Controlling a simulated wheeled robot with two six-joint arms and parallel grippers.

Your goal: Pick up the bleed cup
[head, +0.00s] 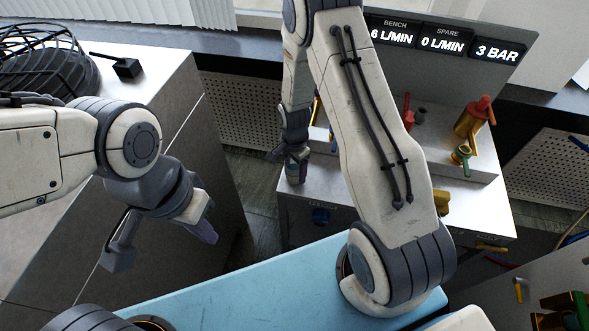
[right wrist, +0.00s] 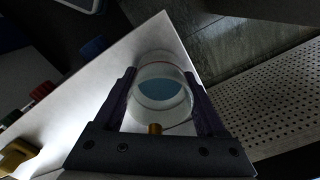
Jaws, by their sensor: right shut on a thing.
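The bleed cup (right wrist: 162,88) is a clear round cup with a red line near its rim and blue showing inside. In the right wrist view it sits between the two dark fingers of my right gripper (right wrist: 165,100), which is shut on it. In the head view my right gripper (head: 295,158) is at the front left corner of the bench, and the cup is mostly hidden there. My left gripper (head: 204,226) hangs in front of the grey cabinet, away from the cup.
The bench (head: 487,212) carries a red and gold valve (head: 472,118), a green-handled fitting (head: 461,156) and a display panel (head: 446,40) behind. A floor gap separates cabinet and bench.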

